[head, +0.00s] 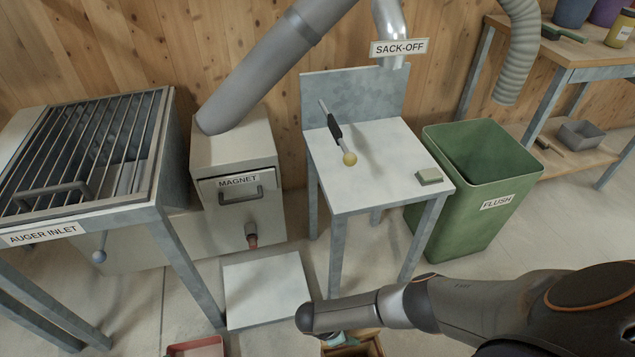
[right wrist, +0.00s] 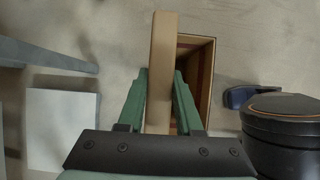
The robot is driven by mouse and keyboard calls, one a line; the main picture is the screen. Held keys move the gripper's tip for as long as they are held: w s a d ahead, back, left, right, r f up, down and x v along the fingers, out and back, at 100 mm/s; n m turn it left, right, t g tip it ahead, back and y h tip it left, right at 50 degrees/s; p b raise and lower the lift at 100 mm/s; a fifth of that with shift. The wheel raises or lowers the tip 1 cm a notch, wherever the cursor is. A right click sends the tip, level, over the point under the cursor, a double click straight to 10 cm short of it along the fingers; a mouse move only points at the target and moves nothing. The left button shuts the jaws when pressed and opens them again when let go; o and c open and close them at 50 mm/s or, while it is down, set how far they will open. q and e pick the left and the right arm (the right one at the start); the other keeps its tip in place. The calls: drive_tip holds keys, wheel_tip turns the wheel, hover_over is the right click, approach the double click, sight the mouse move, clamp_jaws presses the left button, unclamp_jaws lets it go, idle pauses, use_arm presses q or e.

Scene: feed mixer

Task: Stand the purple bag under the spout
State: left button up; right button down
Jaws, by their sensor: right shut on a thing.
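My right gripper (right wrist: 161,80), with green fingers, is shut on a flat tan slab-like thing (right wrist: 163,50), seen edge-on and upright in the right wrist view. No purple shows on it, so I cannot tell whether it is the purple bag. In the head view my right forearm and wrist hide most of this gripper at the bottom centre. The spout (head: 391,32), marked SACK-OFF, hangs at the top above the back of a pale-topped stand (head: 365,180). No purple bag is recognisable in the views. My left gripper is not in view.
An open brown box (right wrist: 204,85) stands on the floor beside the held thing. A white floor plate (head: 265,290) lies left of the stand. A green FLUSH bin (head: 470,215) stands right.

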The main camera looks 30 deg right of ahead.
drive_tip(key=shift+w+r, duration=0.25)
drive_tip(key=shift+w, duration=0.05)
drive_tip(key=w+a+r+m+g+y, duration=0.15)
drive_tip(key=w+r+m, duration=0.25)
drive_tip(key=r, duration=0.5)
drive_tip(key=w+a+r+m+g+y, duration=0.15)
drive_tip(key=w+r+m, duration=0.25)
drive_tip(key=r, duration=0.6)
drive_tip(key=w+a+r+m+g+y, duration=0.15)
drive_tip(key=w+r+m, duration=0.3)
drive_tip(key=r, duration=0.45)
use_arm(q)
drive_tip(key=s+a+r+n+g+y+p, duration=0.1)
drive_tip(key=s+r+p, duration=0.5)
drive_tip(key=p, duration=1.4)
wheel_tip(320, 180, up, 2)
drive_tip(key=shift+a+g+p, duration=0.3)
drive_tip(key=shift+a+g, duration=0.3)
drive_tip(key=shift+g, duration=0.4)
use_arm(e)
drive_tip(key=s+r+m, duration=0.1)
drive_tip(key=s+r, duration=0.2)
drive_tip(key=r, duration=1.4)
drive_tip(key=s+a+r+m+y, duration=0.1)
drive_tip(key=s+r, duration=0.2)
drive_tip(key=r, duration=1.4)
drive_tip(key=shift+a+f+m, duration=0.1)
drive_tip(key=shift+m, duration=0.15)
